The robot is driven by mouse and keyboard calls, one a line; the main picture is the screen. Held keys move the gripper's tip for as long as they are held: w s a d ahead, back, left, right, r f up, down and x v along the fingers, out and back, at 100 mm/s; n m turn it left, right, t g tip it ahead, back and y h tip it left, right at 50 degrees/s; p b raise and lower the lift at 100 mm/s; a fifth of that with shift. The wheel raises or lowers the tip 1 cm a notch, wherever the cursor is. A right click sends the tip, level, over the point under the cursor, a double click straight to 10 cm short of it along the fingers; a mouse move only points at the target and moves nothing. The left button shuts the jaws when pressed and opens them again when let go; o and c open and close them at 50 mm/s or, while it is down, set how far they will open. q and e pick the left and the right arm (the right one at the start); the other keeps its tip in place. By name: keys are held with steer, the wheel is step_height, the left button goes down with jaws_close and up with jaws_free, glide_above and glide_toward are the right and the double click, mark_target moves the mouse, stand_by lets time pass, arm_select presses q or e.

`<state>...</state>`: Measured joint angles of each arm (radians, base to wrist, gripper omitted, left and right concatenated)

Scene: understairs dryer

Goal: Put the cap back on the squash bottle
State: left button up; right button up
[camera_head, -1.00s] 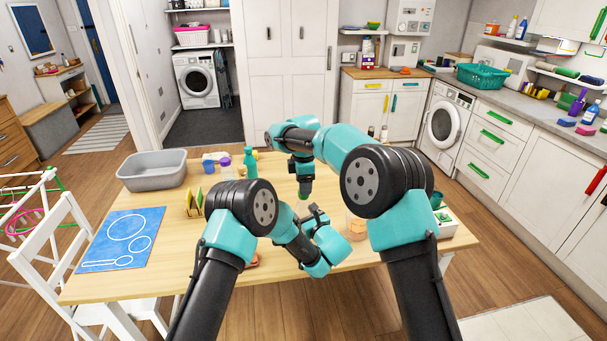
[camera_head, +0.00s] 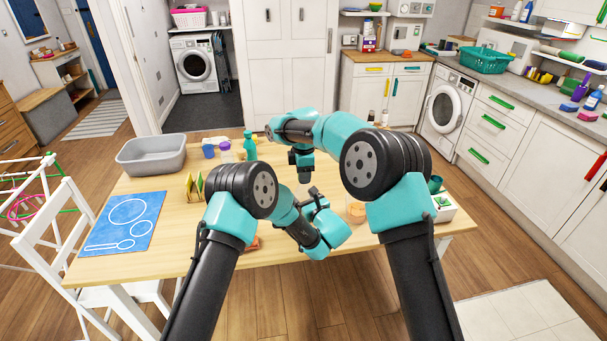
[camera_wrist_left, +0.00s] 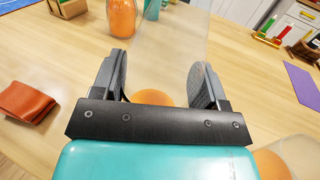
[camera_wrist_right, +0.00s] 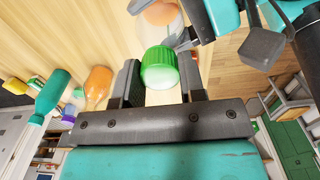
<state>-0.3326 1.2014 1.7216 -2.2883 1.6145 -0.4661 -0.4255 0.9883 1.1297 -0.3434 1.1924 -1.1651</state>
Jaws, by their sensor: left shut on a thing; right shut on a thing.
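The clear squash bottle (camera_wrist_left: 165,40) with orange liquid (camera_wrist_left: 153,98) stands between the fingers of my left gripper (camera_wrist_left: 160,82), which is shut on it. My left gripper is low over the table in the head view (camera_head: 312,194). My right gripper (camera_wrist_right: 162,82) is shut on the green cap (camera_wrist_right: 159,68). In the head view my right gripper (camera_head: 304,178) points down, just above and beside the left one. In the right wrist view the bottle (camera_wrist_right: 160,30) lies just beyond the cap. I cannot tell whether cap and bottle touch. The cap is not clear in the head view.
A clear container with orange contents (camera_head: 356,211) stands right of my grippers. A grey basin (camera_head: 152,156), a rack (camera_head: 194,186), a teal bottle (camera_head: 249,147) and a blue mat (camera_head: 122,223) are on the left. A red-brown item (camera_wrist_left: 28,101) lies near the front. A white box (camera_head: 443,208) is at right.

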steer(key=shift+c, duration=0.9)
steer(key=m, duration=1.4)
steer(key=shift+m, duration=0.3)
steer(key=o, duration=1)
steer(key=shift+r, duration=0.1)
steer(key=shift+r, duration=2.15)
